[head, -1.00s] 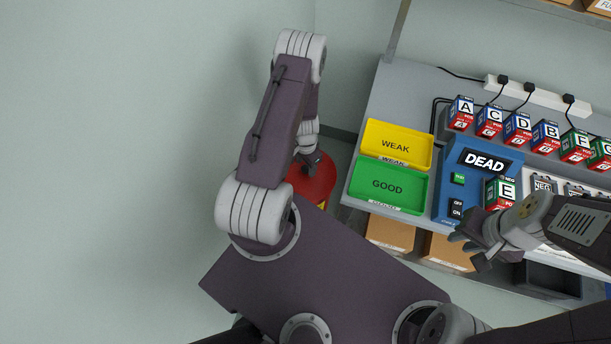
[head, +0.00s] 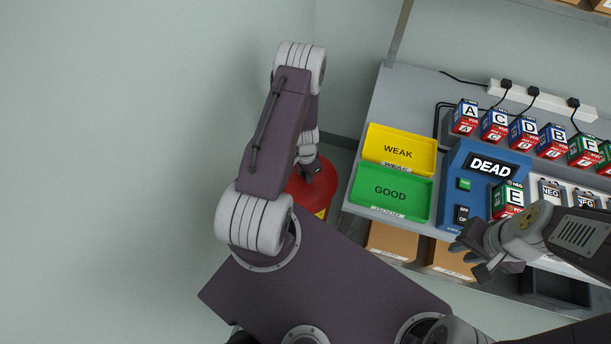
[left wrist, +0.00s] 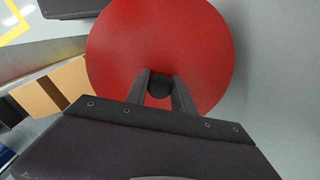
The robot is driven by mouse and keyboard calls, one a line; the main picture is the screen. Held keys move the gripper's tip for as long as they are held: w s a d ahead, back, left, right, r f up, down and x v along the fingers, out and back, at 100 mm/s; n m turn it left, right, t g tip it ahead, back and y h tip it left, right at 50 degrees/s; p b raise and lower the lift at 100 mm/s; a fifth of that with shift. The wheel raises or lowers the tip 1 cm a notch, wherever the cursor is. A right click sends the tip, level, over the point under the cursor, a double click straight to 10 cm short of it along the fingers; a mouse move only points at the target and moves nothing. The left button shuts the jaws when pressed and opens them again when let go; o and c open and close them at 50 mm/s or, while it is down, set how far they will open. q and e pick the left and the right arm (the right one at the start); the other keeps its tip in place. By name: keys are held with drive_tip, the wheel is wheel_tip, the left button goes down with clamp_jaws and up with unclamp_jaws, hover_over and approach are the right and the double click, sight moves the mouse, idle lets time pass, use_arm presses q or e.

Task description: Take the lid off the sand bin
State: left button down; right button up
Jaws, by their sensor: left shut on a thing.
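The sand bin (head: 322,206) is a red round bin on the floor to the left of the bench, partly hidden by my left arm. Its round red lid (left wrist: 160,50) fills much of the left wrist view. A dark round knob (left wrist: 160,87) is at the lid's middle. My left gripper (left wrist: 160,92) is shut on this knob, one finger on each side. In the head view, the left gripper (head: 309,172) is over the lid. I cannot tell whether the lid is lifted. My right gripper (head: 474,258) is in front of the bench, and its fingers appear apart and empty.
The bench holds a yellow WEAK tray (head: 399,142), a green GOOD tray (head: 392,189), a blue tester (head: 484,165) reading DEAD and several lettered batteries. Cardboard boxes (head: 392,241) stand below. The wall is close behind the bin.

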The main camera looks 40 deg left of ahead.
use_arm(q)
wheel_tip(320, 180, up, 9)
drive_tip(key=p, duration=0.8)
drive_tip(key=shift+r, duration=0.15)
